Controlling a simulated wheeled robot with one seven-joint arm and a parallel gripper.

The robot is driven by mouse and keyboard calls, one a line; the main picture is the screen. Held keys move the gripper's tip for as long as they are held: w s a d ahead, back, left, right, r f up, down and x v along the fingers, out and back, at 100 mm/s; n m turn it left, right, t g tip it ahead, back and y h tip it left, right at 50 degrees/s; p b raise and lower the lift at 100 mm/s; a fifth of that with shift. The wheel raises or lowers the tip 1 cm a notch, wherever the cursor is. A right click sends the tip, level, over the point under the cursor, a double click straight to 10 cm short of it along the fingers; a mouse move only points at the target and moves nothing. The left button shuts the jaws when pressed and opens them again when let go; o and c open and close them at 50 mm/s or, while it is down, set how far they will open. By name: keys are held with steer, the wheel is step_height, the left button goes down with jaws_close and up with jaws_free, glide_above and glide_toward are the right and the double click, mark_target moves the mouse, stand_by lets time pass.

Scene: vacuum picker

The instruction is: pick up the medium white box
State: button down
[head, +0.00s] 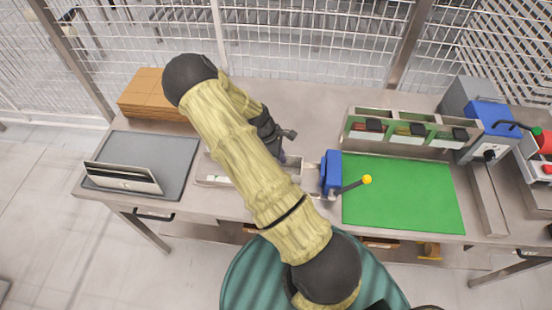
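I cannot clearly identify a medium white box in the head view. A shallow grey-white tray (204,181) lies on the bench, partly hidden behind my arm, with a small white and green item (215,178) at its left end. The rest of its contents is hidden by my arm. My gripper (290,134) is dark and small, over the bench just behind the tray. Its fingers are too small to tell whether they are open or shut. I see nothing clearly held in it.
A laptop-like pale panel (122,178) stands on a dark grey mat (178,146) at left. Brown cardboard (150,92) lies behind. A blue vise (331,172) with a yellow-knobbed lever stands beside a green mat (405,195). Several bins (430,139) and a blue machine (489,116) stand right.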

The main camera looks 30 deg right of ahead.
step_height(320, 180, up, 18)
steer(key=b, duration=0.4)
steer(key=shift+r, duration=0.25)
stand_by(0.5)
step_height(320, 180, up, 3)
steer(key=p, duration=0.3)
steer(key=shift+f, duration=0.1)
stand_by(0.3)
